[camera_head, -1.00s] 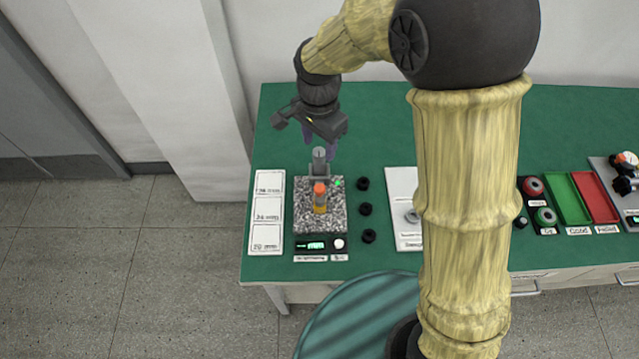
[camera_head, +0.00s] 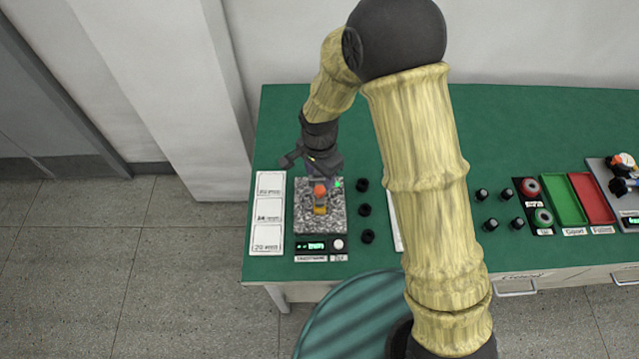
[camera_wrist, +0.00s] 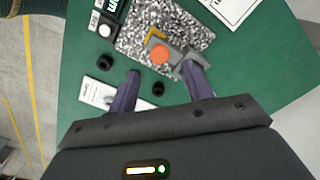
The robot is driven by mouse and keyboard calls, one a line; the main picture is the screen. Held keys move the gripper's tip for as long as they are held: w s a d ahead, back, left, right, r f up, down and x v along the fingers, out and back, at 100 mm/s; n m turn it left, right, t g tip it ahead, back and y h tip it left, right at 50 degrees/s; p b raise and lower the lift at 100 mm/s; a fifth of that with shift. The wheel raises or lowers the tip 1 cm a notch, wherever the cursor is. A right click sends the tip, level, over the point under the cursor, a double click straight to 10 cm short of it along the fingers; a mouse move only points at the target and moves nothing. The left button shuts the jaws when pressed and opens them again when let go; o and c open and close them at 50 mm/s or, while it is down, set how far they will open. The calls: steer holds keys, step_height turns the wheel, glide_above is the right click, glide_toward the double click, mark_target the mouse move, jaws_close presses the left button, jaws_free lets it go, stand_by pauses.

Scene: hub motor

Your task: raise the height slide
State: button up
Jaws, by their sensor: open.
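The height stand has a speckled granite plate (camera_head: 333,218) at the left of the green table. An orange round cap (camera_head: 319,190) on a yellow part shows above the plate, and the cap also shows in the wrist view (camera_wrist: 160,55). A grey bracket (camera_wrist: 186,58), which looks like the height slide, shows beside the cap in the wrist view. My gripper (camera_head: 318,176) is open, low over the back of the plate. In the wrist view its dark fingers are apart (camera_wrist: 162,84), the right one overlapping the bracket. I cannot tell whether they touch. The grey post is mostly hidden by my gripper in the head view.
A display box (camera_head: 318,245) stands in front of the plate. White cards (camera_head: 268,212) lie to its left. Several black round pieces (camera_head: 365,210) stand close to its right. Green (camera_head: 565,200) and red trays (camera_head: 593,198) lie at the right.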

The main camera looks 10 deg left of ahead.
mark_target(319, 190)
steer(key=shift+f+p, duration=0.5)
steer(key=shift+f, duration=2.55)
